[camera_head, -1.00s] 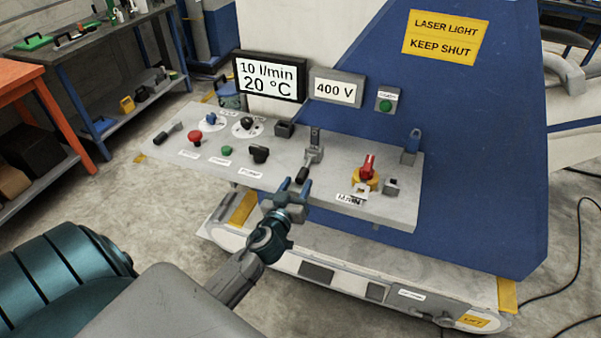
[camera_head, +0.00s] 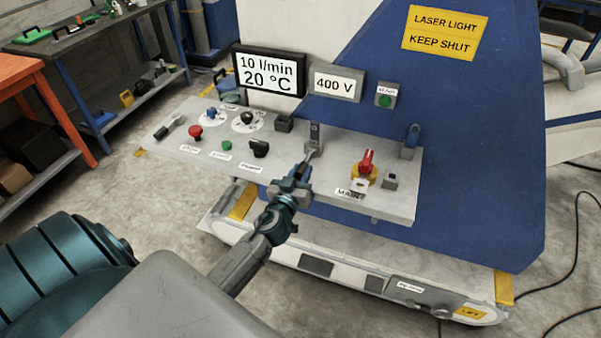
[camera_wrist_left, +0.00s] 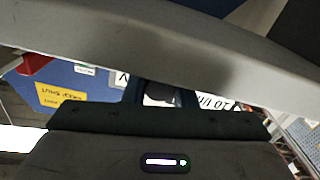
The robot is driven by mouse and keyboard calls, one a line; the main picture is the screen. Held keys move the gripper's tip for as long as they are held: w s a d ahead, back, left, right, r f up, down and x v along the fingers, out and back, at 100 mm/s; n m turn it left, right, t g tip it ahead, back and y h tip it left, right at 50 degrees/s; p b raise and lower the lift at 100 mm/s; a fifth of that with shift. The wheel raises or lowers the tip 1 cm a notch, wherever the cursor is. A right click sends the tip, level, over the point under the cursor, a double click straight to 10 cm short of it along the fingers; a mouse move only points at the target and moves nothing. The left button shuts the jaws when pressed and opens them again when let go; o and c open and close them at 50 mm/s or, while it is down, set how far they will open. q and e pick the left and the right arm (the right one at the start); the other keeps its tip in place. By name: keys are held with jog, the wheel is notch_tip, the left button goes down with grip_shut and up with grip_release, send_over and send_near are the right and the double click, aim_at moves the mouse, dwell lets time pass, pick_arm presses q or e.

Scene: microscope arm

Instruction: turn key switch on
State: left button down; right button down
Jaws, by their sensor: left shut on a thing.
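The grey control panel (camera_head: 235,170) juts out from the blue machine. A grey bracket (camera_head: 315,140) near its middle carries a lever (camera_head: 309,158) with a dark handle, angled toward me. My left gripper (camera_head: 296,180) is shut on the handle end, at the panel's front edge. The fingers hide most of the handle. No part is clearly labelled as a key switch. My right gripper is not in view.
Right of the lever are a red and yellow MAIN switch (camera_head: 365,168) and a small grey block (camera_head: 390,181). Left are a black knob (camera_head: 259,149), a green button (camera_head: 227,146) and a red button (camera_head: 195,132). A display (camera_head: 268,75) stands behind.

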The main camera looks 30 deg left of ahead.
aim_at(311, 180)
pick_arm(q)
jog(key=shift+w+d+f+n+g+y+b, duration=0.2)
jog(key=shift+d+n+y+b, duration=0.5)
jog(key=shift+b, duration=0.7)
jog(key=shift+w+d+f+n+g+y+b, duration=0.1)
jog(key=shift+w+d+n+g+y+b, duration=0.3)
jog(key=shift+y+b, duration=0.75)
jog(key=shift+s+d+r+n+b, duration=0.1)
jog(key=shift+d+n+b, duration=0.2)
jog(key=shift+b, duration=0.3)
jog(key=shift+r+y, duration=0.15)
jog(key=shift+y, duration=0.2)
jog(key=c, duration=1.2)
grip_release()
